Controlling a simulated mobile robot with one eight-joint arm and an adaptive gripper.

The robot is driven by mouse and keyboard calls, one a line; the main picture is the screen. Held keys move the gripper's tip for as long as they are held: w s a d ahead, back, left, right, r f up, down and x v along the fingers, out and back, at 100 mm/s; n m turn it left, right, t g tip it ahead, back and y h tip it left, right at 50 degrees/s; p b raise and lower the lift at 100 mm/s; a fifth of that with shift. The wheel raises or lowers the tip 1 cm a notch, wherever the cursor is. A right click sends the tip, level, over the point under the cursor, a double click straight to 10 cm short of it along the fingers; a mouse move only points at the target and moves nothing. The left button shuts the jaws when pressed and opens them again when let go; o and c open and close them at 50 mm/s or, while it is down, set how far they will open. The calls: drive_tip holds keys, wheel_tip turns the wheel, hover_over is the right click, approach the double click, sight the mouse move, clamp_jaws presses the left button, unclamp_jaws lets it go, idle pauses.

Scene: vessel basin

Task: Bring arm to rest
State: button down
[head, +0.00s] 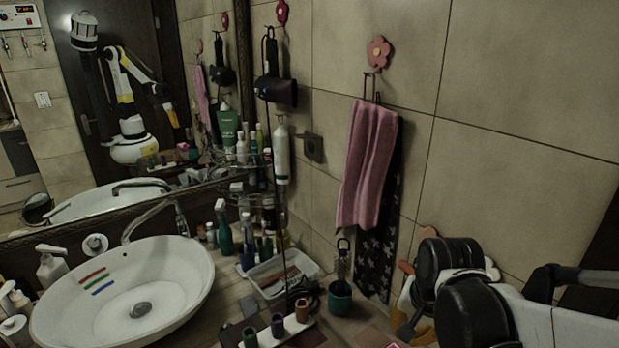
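My arm (473,312) fills the lower right of the head view, with black joints and white links folded close to the camera. Orange parts show beside it near the bottom edge. My gripper's fingers cannot be made out directly. The mirror at the left reflects me with the arm raised and bent, ending in an orange part that points down; it is too small to show the fingers. I see nothing held.
A white basin (60,312) with red, green and blue stripes inside stands at lower left. Bottles, a white tray (311,268), a teal cup (340,300) with a brush and a white holder with small coloured cups crowd the counter. A pink towel (368,165) hangs on the tiled wall.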

drive_tip(key=s+f+n+t+b, duration=0.1)
drive_tip(key=s+n+t+b, duration=0.3)
drive_tip(key=s+n+b, duration=0.2)
drive_tip(key=shift+s+a+f+b, duration=0.2)
drive_tip(key=shift+s+a+b, duration=0.1)
drive_tip(key=shift+s+b, duration=0.45)
